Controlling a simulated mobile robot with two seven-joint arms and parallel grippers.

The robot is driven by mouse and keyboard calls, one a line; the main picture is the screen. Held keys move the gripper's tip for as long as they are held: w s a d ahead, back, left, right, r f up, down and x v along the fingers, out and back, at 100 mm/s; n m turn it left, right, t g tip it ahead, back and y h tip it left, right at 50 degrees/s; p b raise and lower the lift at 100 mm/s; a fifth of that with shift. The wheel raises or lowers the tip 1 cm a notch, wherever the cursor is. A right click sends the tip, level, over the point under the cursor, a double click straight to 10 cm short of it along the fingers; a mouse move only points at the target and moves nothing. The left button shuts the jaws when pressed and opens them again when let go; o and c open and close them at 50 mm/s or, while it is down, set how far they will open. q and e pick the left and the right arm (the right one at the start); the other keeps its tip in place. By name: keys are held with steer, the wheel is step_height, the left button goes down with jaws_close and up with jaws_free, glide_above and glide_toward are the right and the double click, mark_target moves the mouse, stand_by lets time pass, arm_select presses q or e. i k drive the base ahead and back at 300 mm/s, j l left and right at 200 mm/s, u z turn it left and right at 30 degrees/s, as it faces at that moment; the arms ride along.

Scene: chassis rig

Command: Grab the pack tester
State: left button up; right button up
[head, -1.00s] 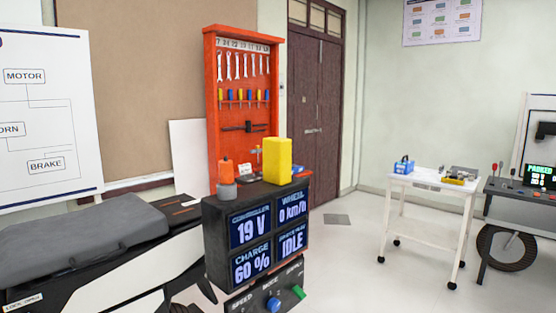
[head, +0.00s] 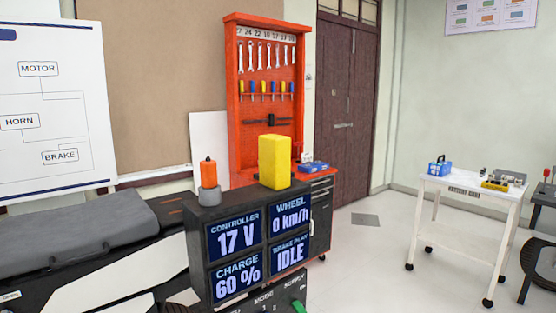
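Nothing in view is labelled as the pack tester, and I cannot tell for sure which thing it is. A white wheeled cart (head: 470,191), with a label that seems to read battery cart, stands at the right. On it are a small blue thing with a dark handle (head: 438,168), a yellow thing (head: 496,186) and a grey-dark piece (head: 510,176) behind it, all too small to make out. Neither of my grippers is in view.
A dark display console (head: 196,240) stands close in front, with a yellow block (head: 275,162) and an orange beacon (head: 208,174) on top. A grey-seated vehicle (head: 80,235) is at left. A red tool board (head: 234,90) stands behind. Clear floor (head: 375,255) lies between console and cart.

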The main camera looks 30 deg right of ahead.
mark_target(275, 151)
steer(key=l+u, duration=0.3)
steer(key=l, duration=0.9)
steer(key=l+u, duration=0.3)
steer(key=l, duration=0.9)
steer(key=l+u, duration=0.2)
steer(key=l, duration=0.6)
steer(key=l+u, duration=0.2)
steer(key=l, duration=0.55)
steer(key=k, duration=0.05)
